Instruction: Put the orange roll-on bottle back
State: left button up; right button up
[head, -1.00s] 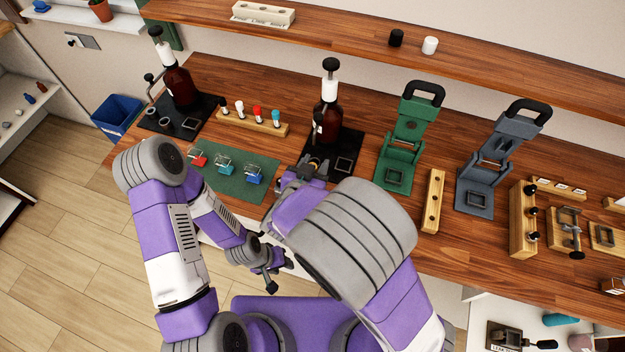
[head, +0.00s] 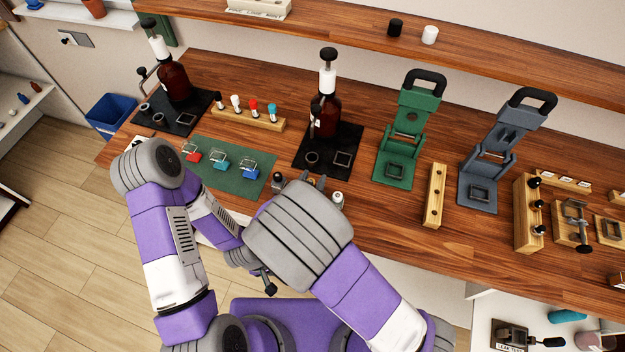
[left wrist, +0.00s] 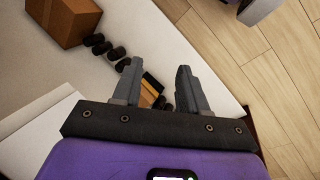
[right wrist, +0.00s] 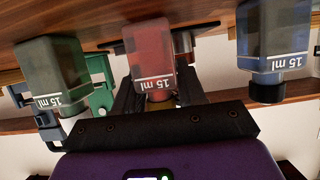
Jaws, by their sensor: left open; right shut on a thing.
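A reddish-orange bottle (right wrist: 148,50) marked 15 ml shows upside down in the right wrist view. My right gripper (right wrist: 160,92) is shut on its narrow end. In the head view my right gripper (head: 313,181) is at the bench's front edge, between two small bottles, and my arm hides most of the held bottle. I cannot tell whether its base touches the bench. A bluish bottle (right wrist: 270,42) and a greenish bottle (right wrist: 55,72) flank it. My left gripper (left wrist: 157,75) is open and empty, low in front of the bench.
A black tray (head: 328,160) with a brown pump bottle (head: 325,118) stands behind my right gripper. A green mat (head: 222,183) lies left, a green press (head: 398,150) right, and a wooden rack (head: 434,196) beyond. Below my left gripper is a white surface (left wrist: 55,75) with a brown box (left wrist: 66,20).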

jog(key=shift+f, duration=0.15)
jog(key=o, duration=1.2)
jog(key=shift+r, duration=0.3)
jog(key=p+v, duration=0.2)
jog(key=v, duration=1)
